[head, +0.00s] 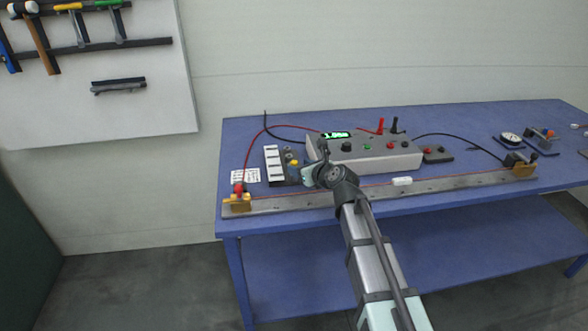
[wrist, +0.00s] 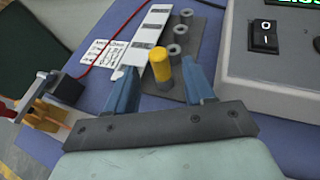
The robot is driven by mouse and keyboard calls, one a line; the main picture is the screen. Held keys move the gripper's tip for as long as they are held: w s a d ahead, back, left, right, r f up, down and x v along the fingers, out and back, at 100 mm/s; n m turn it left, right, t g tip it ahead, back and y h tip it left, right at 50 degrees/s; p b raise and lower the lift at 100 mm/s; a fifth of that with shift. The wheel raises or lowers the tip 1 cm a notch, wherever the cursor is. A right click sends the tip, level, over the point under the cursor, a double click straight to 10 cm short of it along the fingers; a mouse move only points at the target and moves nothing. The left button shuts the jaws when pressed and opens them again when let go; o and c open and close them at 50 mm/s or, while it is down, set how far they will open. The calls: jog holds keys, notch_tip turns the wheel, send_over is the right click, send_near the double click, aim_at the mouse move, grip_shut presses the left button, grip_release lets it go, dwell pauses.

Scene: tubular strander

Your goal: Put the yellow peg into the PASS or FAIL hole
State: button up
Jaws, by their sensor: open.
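The yellow peg (wrist: 161,71) stands upright in the wrist view, its lower part in a grey collar on a dark grey board (wrist: 205,38). It shows small in the head view (head: 294,162), beside my gripper. Several grey collars (wrist: 180,33) stand in a row behind it, alongside a white strip (wrist: 157,36) with dark marks; its lettering is too small to read. My gripper (wrist: 163,76) is open, with one blue finger on each side of the peg in the wrist view. I cannot tell whether either finger touches it.
A grey instrument box (head: 365,153) with a green display, knobs and a rocker switch (wrist: 264,37) stands to the right. A long metal bar (head: 440,185) with end clamps lies along the front. Printed cards (head: 245,176) and a red wire lie left. The blue bench (head: 480,125) has free room behind.

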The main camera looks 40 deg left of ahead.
aim_at(296, 164)
jog(key=x, duration=0.4)
jog(key=shift+w+a+r, duration=0.1)
jog(key=shift+w+a, duration=0.1)
jog(key=shift+a, duration=0.25)
jog(key=shift+c, duration=0.3)
grip_shut()
